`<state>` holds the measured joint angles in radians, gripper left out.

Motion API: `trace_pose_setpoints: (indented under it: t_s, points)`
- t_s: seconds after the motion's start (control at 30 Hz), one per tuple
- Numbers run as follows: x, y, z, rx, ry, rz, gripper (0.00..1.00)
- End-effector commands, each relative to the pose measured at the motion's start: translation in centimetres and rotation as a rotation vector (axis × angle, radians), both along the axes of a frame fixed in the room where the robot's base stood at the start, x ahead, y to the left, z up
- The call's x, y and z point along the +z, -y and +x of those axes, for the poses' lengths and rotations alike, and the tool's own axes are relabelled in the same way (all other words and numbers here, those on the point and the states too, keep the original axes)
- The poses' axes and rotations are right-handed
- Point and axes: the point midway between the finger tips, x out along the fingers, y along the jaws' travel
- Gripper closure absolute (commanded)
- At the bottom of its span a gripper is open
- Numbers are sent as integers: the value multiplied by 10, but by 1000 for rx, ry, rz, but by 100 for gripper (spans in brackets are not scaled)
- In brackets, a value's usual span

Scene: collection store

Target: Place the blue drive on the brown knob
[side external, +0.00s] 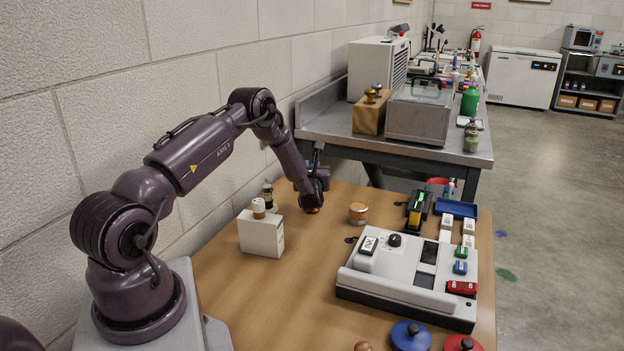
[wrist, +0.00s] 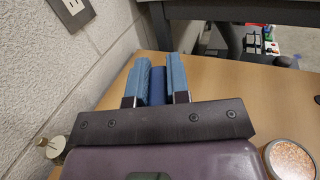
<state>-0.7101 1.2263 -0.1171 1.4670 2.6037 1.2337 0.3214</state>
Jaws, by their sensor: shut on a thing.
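My gripper (side external: 313,204) is low over the table's far left part. In the wrist view its two light-blue finger pads are closed on a dark blue thing (wrist: 158,86), mostly hidden between them; I cannot tell whether it is the blue drive. A small blue block with a pale mark (side external: 461,267), resembling a drive, lies on the right part of the pale machine, beside a green one (side external: 461,252). A round brown knob (side external: 363,346) shows at the bottom edge of the side view, partly cut off.
The pale machine (side external: 385,285) takes up the table's right side. An orange-topped tin (side external: 358,213) stands right of my gripper, a white box (side external: 261,233) to its left. A blue lid (side external: 402,343) and a red lid (side external: 450,346) lie in front. The table's front left is clear.

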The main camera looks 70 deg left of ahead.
Motion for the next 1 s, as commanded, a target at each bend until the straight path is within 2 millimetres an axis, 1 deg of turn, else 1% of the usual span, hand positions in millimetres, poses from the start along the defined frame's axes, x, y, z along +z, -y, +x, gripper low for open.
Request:
trace_pose_setpoints:
  t_s: [0.1,0.2,0.6,0.63,0.73,1.0]
  points:
    - [-19,-1,0,0,-2,-3,100]
    - [-30,-1,0,2,-1,-3,100]
    - [-35,-1,1,0,0,-1,100]
    - [-36,-1,1,0,0,-1,81]
    - [-35,-1,1,0,-1,-2,58]
    - [-34,-1,0,1,0,-1,58]
